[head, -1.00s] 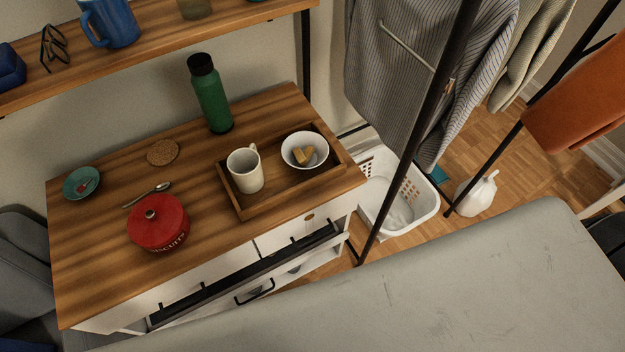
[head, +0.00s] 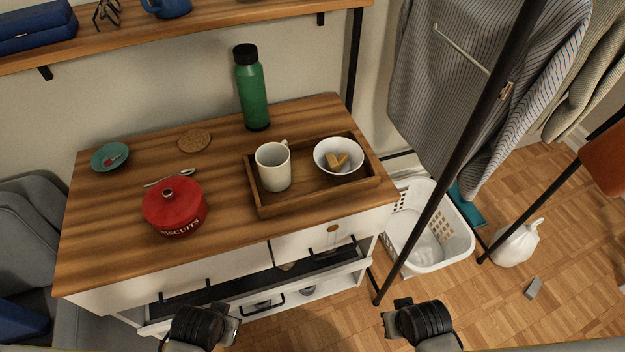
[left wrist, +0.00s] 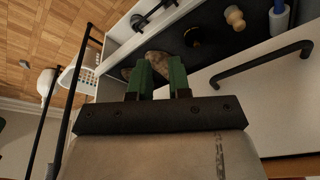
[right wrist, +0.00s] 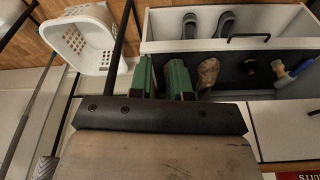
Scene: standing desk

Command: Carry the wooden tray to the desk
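The wooden tray (head: 325,196) lies flat on the right part of a wood-topped dresser (head: 130,235) in the head view. A cream mug (head: 273,170) and a white bowl (head: 330,149) with yellowish pieces of food stand in it. My left gripper (head: 202,322) and my right gripper (head: 418,318) are low in front of the dresser, apart from the tray and empty. Both wrist views show a gap between green fingers, on the left gripper (left wrist: 160,78) and on the right gripper (right wrist: 163,78). I cannot make out the desk in the current views.
A drawer (head: 270,288) stands open below the tray, holding small items. A red biscuit tin (head: 175,207), green bottle (head: 252,95), cork coaster (head: 194,141) and teal dish (head: 110,157) share the dresser top. A clothes rack pole (head: 440,175) and white laundry basket (head: 430,250) stand right.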

